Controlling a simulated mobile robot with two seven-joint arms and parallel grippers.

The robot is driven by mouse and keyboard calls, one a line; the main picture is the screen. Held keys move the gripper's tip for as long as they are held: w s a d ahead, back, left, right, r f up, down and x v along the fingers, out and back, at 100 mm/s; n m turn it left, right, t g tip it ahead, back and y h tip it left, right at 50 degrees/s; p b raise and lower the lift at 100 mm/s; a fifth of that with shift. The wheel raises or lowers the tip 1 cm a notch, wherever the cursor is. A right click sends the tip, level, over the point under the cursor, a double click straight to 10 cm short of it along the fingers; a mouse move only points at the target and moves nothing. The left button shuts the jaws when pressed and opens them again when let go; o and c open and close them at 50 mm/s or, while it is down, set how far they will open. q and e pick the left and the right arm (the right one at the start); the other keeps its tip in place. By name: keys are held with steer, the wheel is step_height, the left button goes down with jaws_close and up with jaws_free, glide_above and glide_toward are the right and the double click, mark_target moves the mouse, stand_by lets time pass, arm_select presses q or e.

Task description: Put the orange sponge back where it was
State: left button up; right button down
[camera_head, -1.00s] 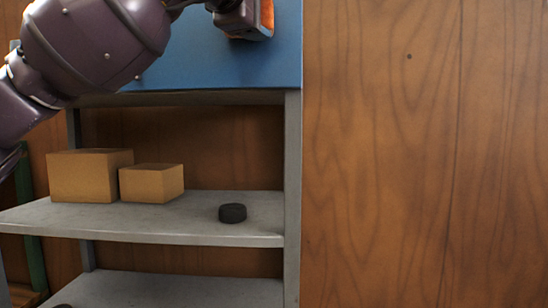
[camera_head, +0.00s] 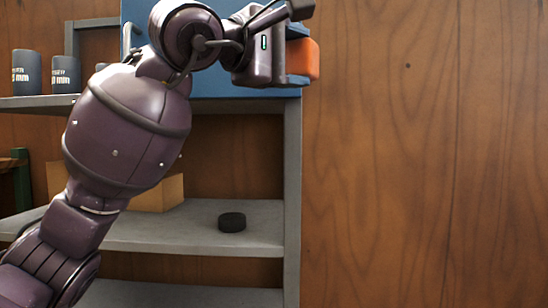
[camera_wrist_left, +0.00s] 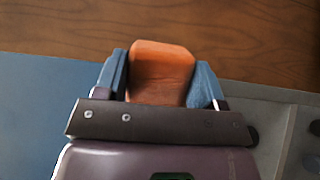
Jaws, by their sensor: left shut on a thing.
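The orange sponge (camera_head: 304,60) is held between the blue fingers of my left gripper (camera_head: 298,58), at the right edge of the blue cabinet or panel (camera_head: 215,98) in the head view. The wrist view shows the sponge (camera_wrist_left: 160,70) clamped between both fingers, its far end sticking out past them. Blue surface and brown wood lie behind it there. I cannot tell whether the sponge touches anything besides the fingers. My right gripper is not in view.
A grey shelf unit (camera_head: 292,190) carries a black puck (camera_head: 232,222) and a cardboard box (camera_head: 165,194), partly hidden by my arm. Dark cups (camera_head: 26,74) stand on the upper shelf at left. A wooden wall (camera_head: 420,160) fills the right side.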

arm_select(q)
steer(key=w+a+f+n+t+y, duration=0.1)
steer(key=a+f, duration=0.4)
steer(key=f, duration=0.5)
steer(key=w+a+f, duration=0.1)
steer(key=a+f, duration=0.4)
steer(key=f, duration=0.6)
steer(key=w+a+f+n+t+y, duration=0.1)
steer(key=a+f, duration=0.3)
steer(key=f, duration=0.6)
steer(key=s+a+f+y, duration=0.1)
steer(key=s+a+f, duration=0.1)
steer(key=f, duration=0.6)
steer(key=s+a+f+n+t+y, duration=0.1)
steer(key=s+a+f, duration=0.2)
steer(key=f, duration=0.5)
steer(key=s+a+f+n+t+y, duration=0.1)
steer(key=s+a+f, duration=0.2)
steer(key=f, duration=0.5)
steer(key=shift+a, duration=0.9)
steer(key=shift+n, duration=0.3)
